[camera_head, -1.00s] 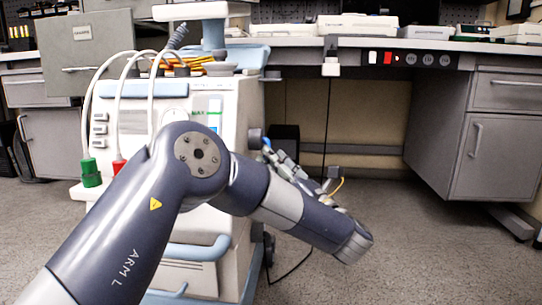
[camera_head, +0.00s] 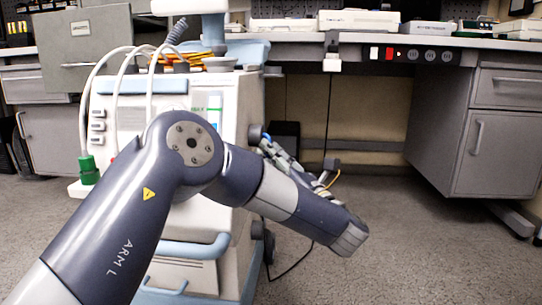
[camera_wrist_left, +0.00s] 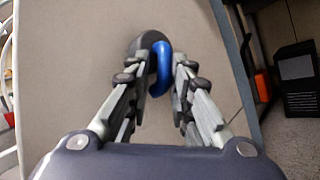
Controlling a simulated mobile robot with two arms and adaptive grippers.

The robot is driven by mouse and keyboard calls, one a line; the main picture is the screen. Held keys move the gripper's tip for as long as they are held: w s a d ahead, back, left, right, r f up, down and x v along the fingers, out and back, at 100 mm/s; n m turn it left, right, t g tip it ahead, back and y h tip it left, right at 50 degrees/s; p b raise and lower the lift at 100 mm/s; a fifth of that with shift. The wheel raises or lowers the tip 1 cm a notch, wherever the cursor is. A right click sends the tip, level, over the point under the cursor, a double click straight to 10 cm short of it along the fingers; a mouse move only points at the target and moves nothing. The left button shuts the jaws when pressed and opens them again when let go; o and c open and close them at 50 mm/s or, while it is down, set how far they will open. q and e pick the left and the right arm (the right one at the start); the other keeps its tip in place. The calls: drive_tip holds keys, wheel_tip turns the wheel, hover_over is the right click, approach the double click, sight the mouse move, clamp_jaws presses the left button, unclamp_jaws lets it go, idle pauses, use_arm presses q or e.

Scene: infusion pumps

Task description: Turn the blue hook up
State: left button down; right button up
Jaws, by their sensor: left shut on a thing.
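The blue hook (camera_wrist_left: 161,68) sits on a dark round knob (camera_wrist_left: 150,43) on the side of the pump machine (camera_head: 228,150). In the left wrist view it hangs between the fingertips of my left gripper (camera_wrist_left: 161,72), which is closed around it. In the head view only a small blue part of the hook (camera_head: 267,138) shows, beside the tips of my left gripper (camera_head: 268,143). My left arm covers much of the machine's front. My right gripper is not in view.
A workbench (camera_head: 375,40) with a power strip (camera_head: 410,54) runs along the back. A grey cabinet (camera_head: 490,135) stands at the right. A green connector (camera_head: 89,168) with white tubes hangs at the machine's left. The floor to the right is clear.

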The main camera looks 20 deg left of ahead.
use_arm(q)
drive_tip(key=shift+w+d+m+p, duration=0.1)
drive_tip(key=shift+d+m+p, duration=0.2)
drive_tip(key=shift+p, duration=0.3)
drive_tip(key=shift+s+d+r+m+g+h+p, duration=0.1)
drive_tip(key=shift+s+r+m+g+h+p, duration=0.15)
drive_tip(key=shift+m+h+p, duration=0.95)
drive_tip(key=shift+s+d+r+m+g+h+p, duration=0.15)
drive_tip(key=shift+r+h+p, duration=0.25)
drive_tip(key=shift+p, duration=1.7)
drive_tip(key=shift+s+r+m+g+h+p, duration=0.3)
drive_tip(key=shift+m+h+p, duration=0.45)
drive_tip(key=shift+p, duration=0.9)
